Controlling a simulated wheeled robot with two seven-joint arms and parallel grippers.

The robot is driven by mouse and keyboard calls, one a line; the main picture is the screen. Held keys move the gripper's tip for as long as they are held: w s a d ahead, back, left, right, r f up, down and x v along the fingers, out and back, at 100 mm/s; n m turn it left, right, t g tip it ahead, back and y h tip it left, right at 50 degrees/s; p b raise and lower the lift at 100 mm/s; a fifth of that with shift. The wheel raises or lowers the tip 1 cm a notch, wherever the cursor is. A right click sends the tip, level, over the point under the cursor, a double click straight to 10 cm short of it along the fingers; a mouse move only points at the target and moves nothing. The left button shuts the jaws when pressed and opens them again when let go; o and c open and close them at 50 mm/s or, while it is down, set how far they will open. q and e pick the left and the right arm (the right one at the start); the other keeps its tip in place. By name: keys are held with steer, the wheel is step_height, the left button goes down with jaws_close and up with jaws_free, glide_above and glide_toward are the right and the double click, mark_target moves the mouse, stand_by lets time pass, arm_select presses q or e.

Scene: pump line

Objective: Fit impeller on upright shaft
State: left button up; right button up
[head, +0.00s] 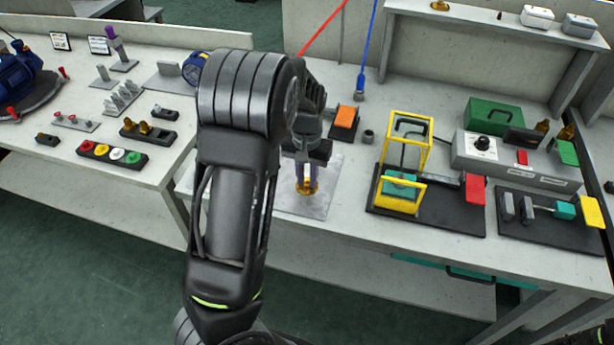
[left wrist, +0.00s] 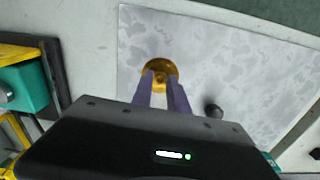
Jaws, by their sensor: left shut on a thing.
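A brass-coloured round impeller (head: 308,189) is between the fingertips of my left gripper (head: 305,178), which is shut on it. In the left wrist view the impeller (left wrist: 160,66) shows at the ends of the two purplish fingers (left wrist: 160,84), over a grey mottled plate (left wrist: 240,75). The plate (head: 318,205) lies on the bench below the gripper in the head view. A small dark round-topped post (left wrist: 213,111) stands right of the fingers in the left wrist view. I cannot tell surely whether it is the upright shaft.
An orange-topped block (head: 345,117) and a small dark cup (head: 368,136) stand behind the plate. A yellow frame fixture (head: 409,128) on a black base is to the right. A left bench holds a row of coloured buttons (head: 112,153). My left arm hides part of the bench.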

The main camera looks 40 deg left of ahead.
arm_select(q)
jaws_close()
steer(key=shift+r, duration=0.1)
